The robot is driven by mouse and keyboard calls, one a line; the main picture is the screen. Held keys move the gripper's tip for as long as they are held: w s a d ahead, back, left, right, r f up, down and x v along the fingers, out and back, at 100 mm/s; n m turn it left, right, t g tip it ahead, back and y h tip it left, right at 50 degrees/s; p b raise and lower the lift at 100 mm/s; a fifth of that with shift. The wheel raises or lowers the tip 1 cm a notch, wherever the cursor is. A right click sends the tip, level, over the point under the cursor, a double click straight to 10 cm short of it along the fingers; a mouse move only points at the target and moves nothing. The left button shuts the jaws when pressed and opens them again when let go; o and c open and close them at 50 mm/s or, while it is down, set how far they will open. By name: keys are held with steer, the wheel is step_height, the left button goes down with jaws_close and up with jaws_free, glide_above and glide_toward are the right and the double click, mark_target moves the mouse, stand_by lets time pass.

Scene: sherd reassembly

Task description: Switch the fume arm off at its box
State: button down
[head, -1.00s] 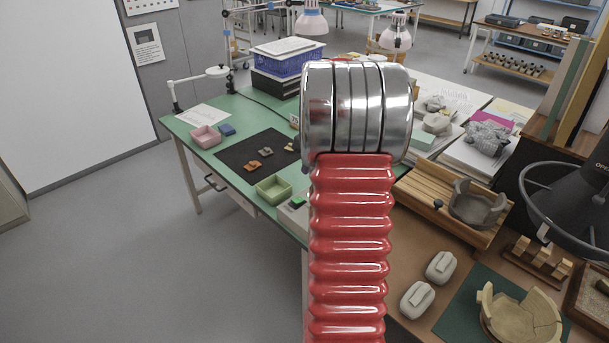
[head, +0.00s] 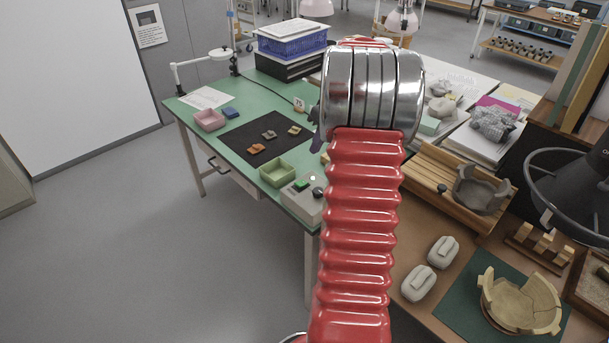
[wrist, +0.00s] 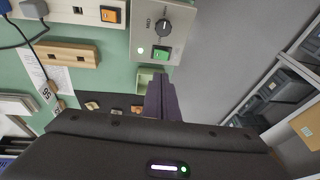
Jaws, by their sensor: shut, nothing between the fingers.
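A grey box (head: 303,203) stands at the front right corner of the green table. It has a green switch (head: 302,184) and a black knob (head: 318,192); my arm stands close to its right side. In the wrist view the same box (wrist: 148,14) shows the knob (wrist: 163,28), the green switch (wrist: 161,53) and a small pale light (wrist: 140,50). My gripper (wrist: 160,88) is shut and empty, its dark purple fingers just short of the box in the picture. In the head view only a bit of the gripper (head: 317,141) shows beside my arm. A black hood with a ring (head: 575,190) hangs at the right.
A green tray (head: 279,181) sits beside the box, with a black mat (head: 240,140) holding sherds behind it. A brown bench with a clamp (head: 484,190) and bowl (head: 520,308) fills the right.

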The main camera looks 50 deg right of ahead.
stand_by(0.3)
glide_above(300, 184)
steer(key=s, duration=0.1)
steer(key=f, duration=0.8)
steer(key=d+f, duration=0.1)
steer(key=f, duration=0.3)
steer(key=shift+s, duration=0.15)
steer(key=shift+a+f, duration=0.25)
steer(key=shift+f, duration=0.35)
